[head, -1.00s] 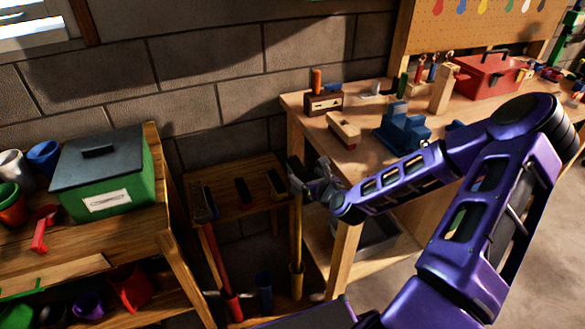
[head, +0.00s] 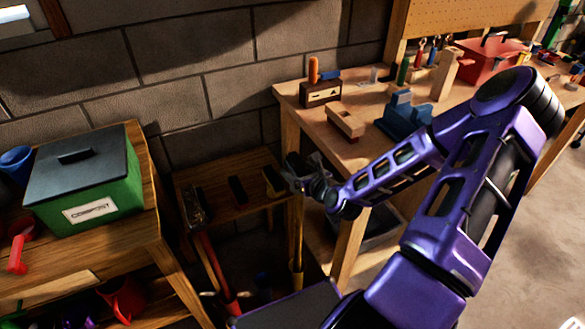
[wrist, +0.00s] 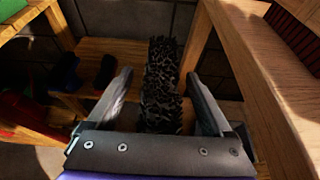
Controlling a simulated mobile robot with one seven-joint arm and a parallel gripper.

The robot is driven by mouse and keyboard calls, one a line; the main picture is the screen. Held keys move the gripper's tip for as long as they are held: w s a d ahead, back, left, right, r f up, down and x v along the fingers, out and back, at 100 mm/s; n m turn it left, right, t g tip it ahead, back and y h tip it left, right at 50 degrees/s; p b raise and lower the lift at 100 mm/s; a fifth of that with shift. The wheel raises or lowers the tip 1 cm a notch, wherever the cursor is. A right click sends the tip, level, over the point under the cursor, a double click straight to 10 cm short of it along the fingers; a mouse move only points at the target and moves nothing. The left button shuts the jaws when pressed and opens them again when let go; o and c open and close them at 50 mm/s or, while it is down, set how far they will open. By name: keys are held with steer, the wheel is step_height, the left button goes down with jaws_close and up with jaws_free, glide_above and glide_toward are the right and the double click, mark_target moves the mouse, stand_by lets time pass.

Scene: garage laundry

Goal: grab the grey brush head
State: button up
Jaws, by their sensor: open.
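A dark grey, bristly brush head (wrist: 162,75) stands out in the middle of the wrist view, in line with the gap between my fingers. In the head view a dark block that looks like it (head: 294,163) shows at my fingertips, above a yellow handle (head: 297,245). My gripper (head: 306,174) is open, at the right end of the small wooden rack beside the workbench. In the wrist view my gripper (wrist: 160,78) has one finger on each side of the brush head, with visible gaps. I cannot tell how deep the head sits between them.
The wooden rack (head: 217,212) holds other dark heads, with a red handle (head: 215,265) below. The workbench (head: 318,121) stands close on the right, with its leg (head: 347,250) near my gripper. A green compost bin (head: 90,185) sits on the left shelf.

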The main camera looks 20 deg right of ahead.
steer(key=shift+s, duration=0.1)
steer(key=shift+c, duration=0.6)
jaws_close()
